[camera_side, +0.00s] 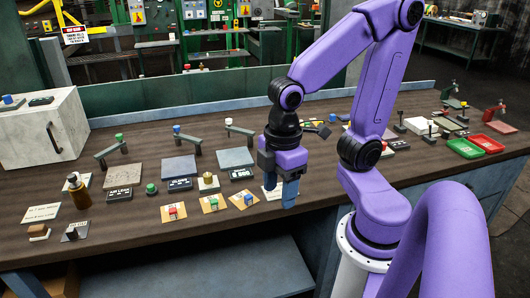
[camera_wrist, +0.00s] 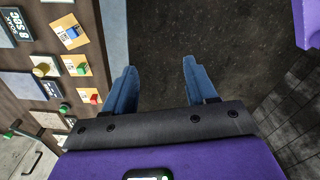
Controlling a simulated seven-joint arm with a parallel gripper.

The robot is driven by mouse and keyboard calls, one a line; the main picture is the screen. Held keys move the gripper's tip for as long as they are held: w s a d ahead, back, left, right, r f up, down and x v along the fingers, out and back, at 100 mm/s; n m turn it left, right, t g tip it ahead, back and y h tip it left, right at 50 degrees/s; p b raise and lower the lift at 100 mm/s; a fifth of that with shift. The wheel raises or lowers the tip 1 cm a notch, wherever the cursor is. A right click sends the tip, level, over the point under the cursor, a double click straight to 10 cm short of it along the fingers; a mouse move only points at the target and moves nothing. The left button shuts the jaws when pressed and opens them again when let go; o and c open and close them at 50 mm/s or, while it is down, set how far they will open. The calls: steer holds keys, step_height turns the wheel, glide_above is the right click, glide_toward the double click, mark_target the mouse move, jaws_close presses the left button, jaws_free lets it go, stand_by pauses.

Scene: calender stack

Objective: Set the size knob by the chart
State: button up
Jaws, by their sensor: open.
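My gripper (camera_side: 288,203) is open and points down near the front edge of the bench, to the right of the card with the blue block. In the wrist view, nothing is between its blue fingers (camera_wrist: 160,68); dark floor lies beyond them. A brass knob (camera_side: 208,181) stands on the bench left of my gripper; it also shows in the wrist view (camera_wrist: 41,69). A green button-like knob (camera_side: 151,188) is further left. A pale printed card (camera_side: 43,212) lies at the left, its writing too small to read. I cannot tell which knob sets size or which card is the chart.
Three orange-and-white cards (camera_side: 249,200) with coloured blocks lie along the front. Behind them are labelled dark blocks (camera_side: 180,184), plates and lever handles. A brown bottle (camera_side: 78,191) and a white box (camera_side: 45,130) stand left. Red and green trays (camera_side: 487,144) are at right.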

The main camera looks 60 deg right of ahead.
steer(key=w+d+r+m, duration=0.1)
steer(key=w+d, duration=0.5)
steer(key=w, duration=0.4)
steer(key=w+d+r+m, duration=0.1)
steer(key=w+d, duration=0.6)
steer(key=w, duration=0.2)
steer(key=w+d, duration=0.1)
steer(key=d, duration=2.5)
steer(key=shift+m, duration=0.4)
step_height(320, 180, down, 18)
steer(key=shift+w, duration=0.15)
jaws_close()
